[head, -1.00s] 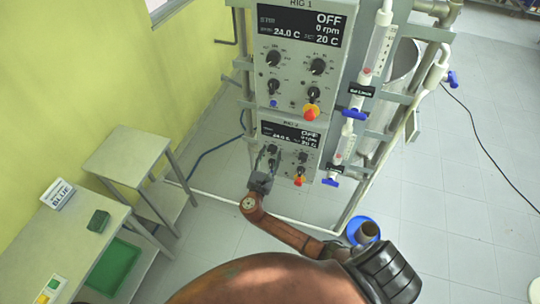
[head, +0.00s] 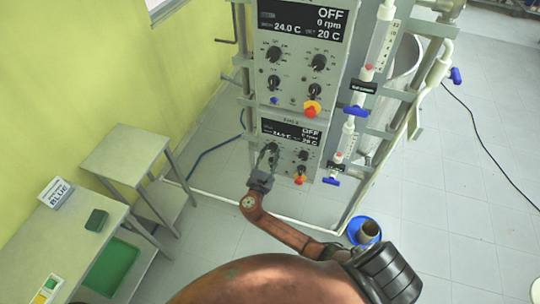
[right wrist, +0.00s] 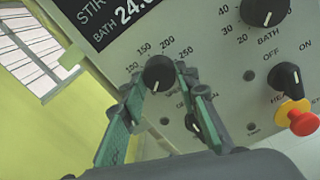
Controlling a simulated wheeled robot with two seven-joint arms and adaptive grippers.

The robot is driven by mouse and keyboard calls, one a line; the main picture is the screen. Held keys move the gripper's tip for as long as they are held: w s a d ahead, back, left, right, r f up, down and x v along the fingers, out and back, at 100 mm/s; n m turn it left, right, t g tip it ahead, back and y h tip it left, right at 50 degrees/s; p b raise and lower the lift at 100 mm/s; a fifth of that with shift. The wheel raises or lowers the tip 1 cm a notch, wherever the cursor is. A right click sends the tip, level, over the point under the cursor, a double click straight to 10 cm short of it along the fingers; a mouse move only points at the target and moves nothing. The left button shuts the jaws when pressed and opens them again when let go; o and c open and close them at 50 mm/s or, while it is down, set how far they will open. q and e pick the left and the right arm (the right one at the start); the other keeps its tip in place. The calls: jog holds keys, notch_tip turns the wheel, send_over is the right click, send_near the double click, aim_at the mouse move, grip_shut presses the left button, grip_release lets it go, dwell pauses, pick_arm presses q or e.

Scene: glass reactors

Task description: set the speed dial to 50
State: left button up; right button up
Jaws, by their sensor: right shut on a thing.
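The speed dial (right wrist: 158,73) is a round black knob on a grey panel, with 150, 200 and 250 readable around its upper side in the right wrist view. A pale pointer mark on it points roughly downward; the lower numbers are partly hidden by a finger. My right gripper (right wrist: 157,75) is shut on the dial, one green-padded finger on each side. In the head view my right gripper (head: 268,160) reaches the upper left knob of the lower panel (head: 284,171). The lower display (head: 290,132) reads OFF and 0 rpm. My left gripper is not seen.
Another small knob (right wrist: 193,122) lies just below, near the right finger. The BATH knob (right wrist: 264,10), heat switch (right wrist: 287,77) and red stop button (right wrist: 303,122) are to the right. A similar panel (head: 297,70) is above. Valves and glass tubes (head: 382,45) stand at the right.

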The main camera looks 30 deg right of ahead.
jog(key=m+b, duration=0.4)
jog(key=shift+f, duration=0.3)
jog(key=shift+r+m+b, duration=0.2)
jog(key=shift+m+b, duration=1.15)
jog(key=shift+m, duration=0.25)
jog(key=o, duration=1.1)
jog(key=shift+o, duration=0.2)
jog(key=shift+r, duration=0.1)
